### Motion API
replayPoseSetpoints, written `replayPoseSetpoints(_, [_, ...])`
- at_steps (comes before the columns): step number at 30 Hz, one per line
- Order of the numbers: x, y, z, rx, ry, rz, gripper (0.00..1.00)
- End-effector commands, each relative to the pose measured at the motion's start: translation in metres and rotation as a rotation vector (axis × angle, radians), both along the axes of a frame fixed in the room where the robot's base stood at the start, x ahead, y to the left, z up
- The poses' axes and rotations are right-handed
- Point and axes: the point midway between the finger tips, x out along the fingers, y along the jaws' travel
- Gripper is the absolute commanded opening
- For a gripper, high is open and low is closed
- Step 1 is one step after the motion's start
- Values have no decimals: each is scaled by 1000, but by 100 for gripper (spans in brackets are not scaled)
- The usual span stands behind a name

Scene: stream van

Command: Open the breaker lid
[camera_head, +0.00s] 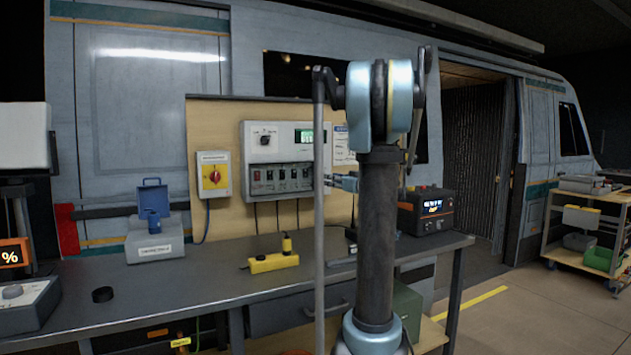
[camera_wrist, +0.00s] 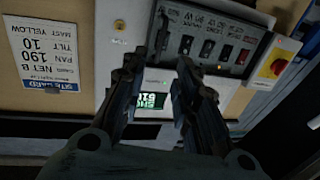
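The grey breaker panel (camera_head: 254,157) is mounted on a tan board above the bench, with a row of switches (camera_head: 283,179) along its lower part. In the wrist view the panel appears upside down, with its dark switch strip (camera_wrist: 222,52) beyond my right finger. I cannot make out a separate lid or tell its position; it may be clear. My gripper (camera_wrist: 157,68) is open and empty, its fingers apart in front of the panel. In the head view my gripper (camera_head: 341,182) is at the panel's right edge, partly hidden by my arm. Contact cannot be told.
A yellow box with a red rotary switch (camera_head: 214,175) is left of the panel. A notice (camera_wrist: 45,48) is fixed on the other side.

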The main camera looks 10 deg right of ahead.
Motion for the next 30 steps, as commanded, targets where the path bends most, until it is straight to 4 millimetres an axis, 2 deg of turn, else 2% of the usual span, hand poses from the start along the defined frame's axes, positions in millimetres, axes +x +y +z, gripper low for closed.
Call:
replayPoseSetpoints(12, [65, 37, 0, 0, 1, 3, 28])
replayPoseSetpoints(18, [89, 50, 0, 0, 1, 2, 28])
replayPoseSetpoints(24, [100, 56, 0, 0, 1, 1, 28])
replayPoseSetpoints(30, [101, 57, 0, 0, 1, 0, 28])
